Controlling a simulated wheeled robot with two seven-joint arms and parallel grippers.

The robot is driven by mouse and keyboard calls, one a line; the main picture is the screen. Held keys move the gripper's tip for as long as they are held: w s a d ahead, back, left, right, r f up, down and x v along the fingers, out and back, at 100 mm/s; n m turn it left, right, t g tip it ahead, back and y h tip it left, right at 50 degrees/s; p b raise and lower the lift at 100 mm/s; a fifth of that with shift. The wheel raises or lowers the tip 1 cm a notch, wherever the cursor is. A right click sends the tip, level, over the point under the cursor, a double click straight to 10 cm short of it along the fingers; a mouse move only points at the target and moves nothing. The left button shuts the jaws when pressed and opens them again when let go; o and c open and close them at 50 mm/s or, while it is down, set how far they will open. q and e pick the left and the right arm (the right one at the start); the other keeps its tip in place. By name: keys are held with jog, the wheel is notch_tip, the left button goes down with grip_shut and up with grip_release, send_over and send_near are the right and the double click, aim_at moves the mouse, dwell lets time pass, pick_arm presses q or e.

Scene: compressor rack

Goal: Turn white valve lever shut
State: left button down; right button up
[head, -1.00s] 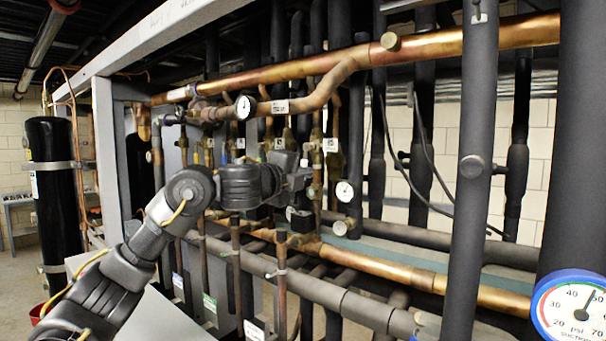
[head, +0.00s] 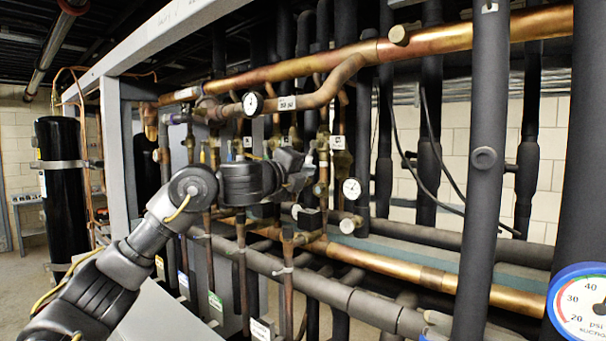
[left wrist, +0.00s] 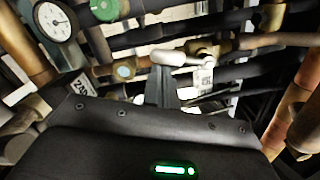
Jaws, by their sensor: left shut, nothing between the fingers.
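The white valve lever (left wrist: 178,58) shows in the left wrist view as a pale, rounded handle lying roughly sideways, its right end at a brass valve fitting (left wrist: 203,50). My left gripper (left wrist: 162,75) is shut and empty, its dark fingers pointing at the lever's left part. The fingertips overlap the lever's lower edge in this view; I cannot tell whether they touch it. In the head view my left gripper (head: 304,178) reaches in among the vertical copper pipes. The lever cannot be made out there. My right gripper is not in view.
A dial gauge (head: 351,188) sits just right of the gripper, another (head: 252,103) above it. A thick copper pipe (head: 440,43) crosses above, and insulated pipes (head: 487,160) stand at the right. In the left wrist view a gauge (left wrist: 54,22) and green knob (left wrist: 104,8) are close.

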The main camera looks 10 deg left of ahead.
pick_arm(q)
jog(key=m, duration=0.1)
jog(key=a+m+b, duration=0.1)
jog(key=shift+w+a+m, duration=0.3)
jog(key=shift+w, duration=0.05)
jog(key=shift+w+a+r+m+h+p, duration=0.1)
jog(key=shift+w+a+r+m, duration=0.2)
jog(key=shift+a+r+m, duration=0.75)
jog(key=shift+w+a+r+m+h+p, duration=0.1)
jog(key=shift+w+r+m, duration=0.15)
jog(key=shift+m, duration=1.5)
jog(key=shift+w+a+r+m+h+p, duration=0.1)
jog(key=shift+w+a+r+m, duration=0.35)
jog(key=shift+m, duration=0.95)
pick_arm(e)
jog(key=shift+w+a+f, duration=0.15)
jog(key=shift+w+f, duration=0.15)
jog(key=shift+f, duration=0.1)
pick_arm(q)
jog(key=shift+s+a+r, duration=0.15)
jog(key=shift+a+r, duration=0.05)
jog(key=shift+r, duration=0.05)
